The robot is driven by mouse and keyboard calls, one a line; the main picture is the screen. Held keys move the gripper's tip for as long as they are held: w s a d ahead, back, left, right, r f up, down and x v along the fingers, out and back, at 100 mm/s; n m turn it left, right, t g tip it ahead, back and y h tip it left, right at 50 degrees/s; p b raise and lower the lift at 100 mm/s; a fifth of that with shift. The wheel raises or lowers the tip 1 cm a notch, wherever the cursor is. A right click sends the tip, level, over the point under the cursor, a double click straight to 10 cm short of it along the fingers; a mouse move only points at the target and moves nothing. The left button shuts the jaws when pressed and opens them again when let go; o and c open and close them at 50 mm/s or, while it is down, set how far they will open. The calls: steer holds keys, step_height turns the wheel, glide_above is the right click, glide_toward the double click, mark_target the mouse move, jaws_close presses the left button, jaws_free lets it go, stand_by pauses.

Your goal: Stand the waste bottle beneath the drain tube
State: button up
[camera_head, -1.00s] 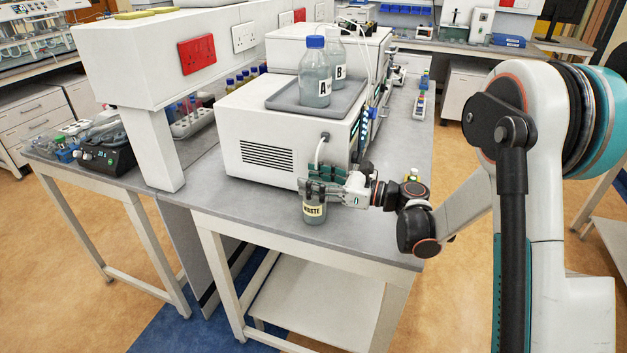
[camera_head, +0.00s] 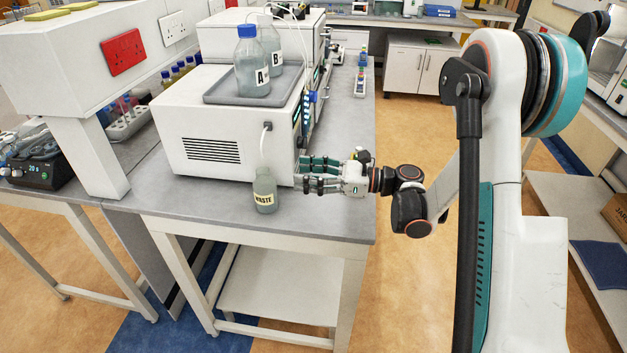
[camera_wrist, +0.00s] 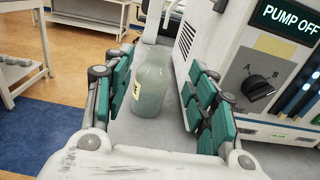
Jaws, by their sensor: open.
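The waste bottle (camera_head: 265,190), greyish glass with a cream WASTE label, stands upright on the bench near its front edge, at the front corner of the white pump unit (camera_head: 212,148). The wrist view shows the bottle (camera_wrist: 152,85) ahead, between and beyond the spread green fingers (camera_wrist: 160,100).
Bottles A (camera_head: 252,68) and B (camera_head: 271,48) stand in a grey tray (camera_head: 222,92) on the unit. The unit's panel reads PUMP OFF (camera_wrist: 290,18), close to my right finger in the wrist view. The bench (camera_head: 335,218) is clear at the front right.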

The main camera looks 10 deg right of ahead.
steer(key=s+a+r+n+h, duration=0.2)
steer(key=s+r+n+h, duration=0.3)
steer(key=s+n+h, duration=0.35)
steer(key=s+d+n+h, duration=0.4)
steer(key=s+d+n, duration=0.1)
steer(key=s, duration=0.4)
steer(key=s+d+r+n+t+h, duration=0.1)
steer(key=s+d+n+h, duration=0.3)
steer(key=s+n, duration=0.4)
steer(key=shift+s+d, duration=0.7)
steer(key=shift+d, duration=0.2)
steer(key=shift+n+h, duration=0.25)
steer(key=shift+c, duration=0.3)
